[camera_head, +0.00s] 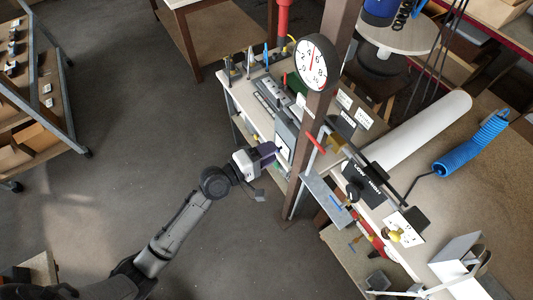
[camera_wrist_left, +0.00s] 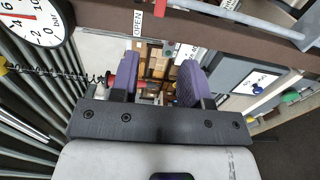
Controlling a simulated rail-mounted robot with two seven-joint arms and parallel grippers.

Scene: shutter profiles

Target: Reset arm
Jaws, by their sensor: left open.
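My left arm (camera_head: 180,232) reaches in from the lower left in the head view. Its gripper (camera_head: 268,165) hangs in the air in front of the workbench, left of the brown post. In the left wrist view the two purple fingers of the gripper (camera_wrist_left: 160,78) stand apart. Nothing shows held between them. A red part shows just beside the left finger there; I cannot tell whether it touches. My right gripper shows in neither view.
The post (camera_head: 337,35) carries a round gauge (camera_head: 316,63), which also shows in the left wrist view (camera_wrist_left: 35,22). A workbench (camera_head: 238,92) with tools stands behind the gripper. A white roll (camera_head: 415,135) lies to the right.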

